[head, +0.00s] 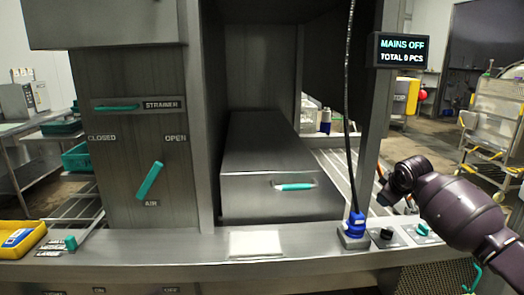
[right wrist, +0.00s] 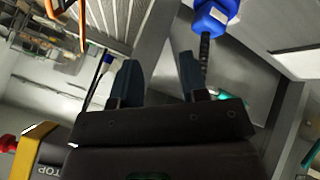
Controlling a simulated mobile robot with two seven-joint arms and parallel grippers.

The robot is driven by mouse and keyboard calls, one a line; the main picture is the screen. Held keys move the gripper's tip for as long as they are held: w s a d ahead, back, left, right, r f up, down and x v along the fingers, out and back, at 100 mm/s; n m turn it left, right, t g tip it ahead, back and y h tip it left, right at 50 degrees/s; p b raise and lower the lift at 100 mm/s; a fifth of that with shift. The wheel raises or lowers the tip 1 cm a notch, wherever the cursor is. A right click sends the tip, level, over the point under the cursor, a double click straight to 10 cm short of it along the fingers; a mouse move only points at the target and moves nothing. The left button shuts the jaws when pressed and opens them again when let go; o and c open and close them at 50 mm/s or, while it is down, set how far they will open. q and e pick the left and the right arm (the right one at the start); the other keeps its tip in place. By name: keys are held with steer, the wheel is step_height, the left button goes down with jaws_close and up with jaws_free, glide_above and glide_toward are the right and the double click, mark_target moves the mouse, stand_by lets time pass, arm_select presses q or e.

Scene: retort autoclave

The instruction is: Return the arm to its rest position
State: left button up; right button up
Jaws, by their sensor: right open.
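My right arm comes in from the right in the head view. Its gripper (head: 388,195) is small there, near the right post, and its fingers are hard to make out. In the right wrist view the right gripper (right wrist: 158,78) shows two dark fingers spread apart with nothing between them. The blue plug (head: 355,225) sits in a socket on the front ledge, left of and below the gripper, with a black cable going up. It also shows in the right wrist view (right wrist: 212,16), apart from the fingers. My left gripper is not in view.
The grey machine has a drawer-like box (head: 282,190) with a teal handle. A tilted teal AIR lever (head: 149,181) is on the left panel. A display (head: 402,51) reads MAINS OFF. A black knob (head: 386,234) is right of the plug. A yellow tray (head: 20,240) is far left.

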steer(key=s+a+f+m+t+y, duration=0.1)
steer(key=s+a+f+t+y, duration=0.4)
steer(key=s+a+f, duration=0.8)
steer(key=s+d+f+m+h, duration=0.1)
steer(key=s+f, duration=0.4)
steer(key=s, duration=0.7)
steer(key=s+d+f+m+g+h, duration=0.1)
steer(key=s+f+m+h, duration=0.1)
steer(key=s+f, duration=0.4)
steer(key=s+d+f+m+g+h, duration=0.1)
steer(key=s+f+m, duration=0.2)
steer(key=s, duration=1.4)
step_height(320, 180, down, 3)
steer(key=shift+s+r, duration=0.15)
steer(key=shift+s, duration=0.2)
steer(key=shift+w, duration=0.1)
